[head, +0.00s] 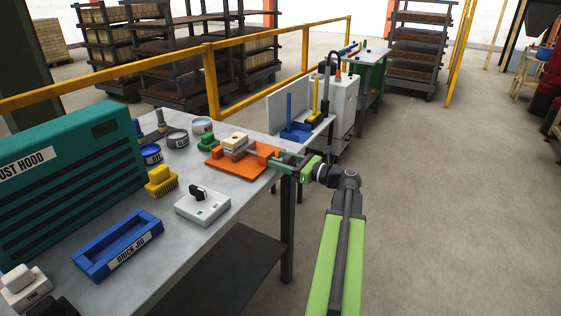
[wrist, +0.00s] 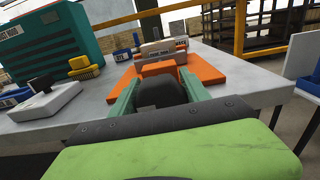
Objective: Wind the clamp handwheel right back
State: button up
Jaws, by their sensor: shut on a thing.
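The orange clamp (head: 262,155) sits on the grey table near its right edge, with a pale beige brick (head: 236,141) in its grey jaws. My gripper (head: 281,161) reaches in from the right at the clamp's near end. In the wrist view the dark, rounded handwheel (wrist: 160,93) lies between the two green fingers of my gripper (wrist: 159,88), which is shut on it. The clamp's orange base (wrist: 211,75) and grey jaw (wrist: 157,68) show just beyond. The handwheel is mostly hidden by the fingers in the head view.
On the table (head: 150,205) stand a white switch box (head: 203,208), a blue brick jig (head: 118,245), a yellow brush (head: 161,182), several tins and a teal dust hood (head: 70,165). A white cabinet (head: 343,105) stands behind my gripper.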

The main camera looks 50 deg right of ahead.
jog(key=shift+a+f+n, duration=0.1)
jog(key=shift+n, duration=1.4)
jog(key=shift+a+n, duration=0.1)
jog(key=shift+n, duration=1.4)
jog(key=o, duration=1.3)
jog(key=shift+s, duration=0.2)
